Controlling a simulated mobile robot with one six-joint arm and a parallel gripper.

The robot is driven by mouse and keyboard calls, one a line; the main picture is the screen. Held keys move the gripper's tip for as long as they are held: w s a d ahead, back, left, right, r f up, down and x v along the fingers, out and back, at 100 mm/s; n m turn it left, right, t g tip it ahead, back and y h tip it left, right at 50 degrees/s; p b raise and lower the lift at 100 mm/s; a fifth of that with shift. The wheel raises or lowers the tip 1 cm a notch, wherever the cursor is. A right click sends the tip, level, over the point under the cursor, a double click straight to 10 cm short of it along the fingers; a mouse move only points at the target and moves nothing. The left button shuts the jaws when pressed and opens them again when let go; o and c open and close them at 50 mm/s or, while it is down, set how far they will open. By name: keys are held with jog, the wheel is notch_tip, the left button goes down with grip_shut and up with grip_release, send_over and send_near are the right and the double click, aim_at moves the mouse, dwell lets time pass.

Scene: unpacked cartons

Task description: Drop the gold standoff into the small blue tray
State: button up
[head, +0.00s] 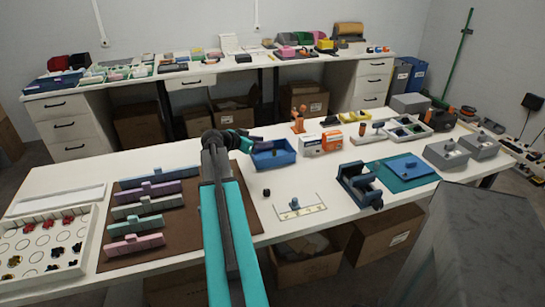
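The small blue tray (285,161) stands near the middle of the white table, just beyond the brown mat. My gripper (258,142) is over the tray's left back edge, reaching in from the left. Its fingers are small and dark here, and I cannot tell whether they are open or shut or hold anything. I cannot make out the gold standoff for certain. Small gold-coloured pieces (14,261) lie in the white sorting tray (85,262) at the left front, too small to identify.
Orange-and-white boxes (321,143) stand right of the blue tray. A small black cylinder (266,192) and a clear plate (300,207) lie in front. A blue fixture (358,184) and teal mat (402,171) are at right. Coloured bars (150,205) lie on the brown mat (185,232).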

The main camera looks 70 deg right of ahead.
jog(key=b+v, duration=0.1)
jog(key=v, duration=0.7)
jog(key=shift+a, duration=0.2)
dwell(0.5)
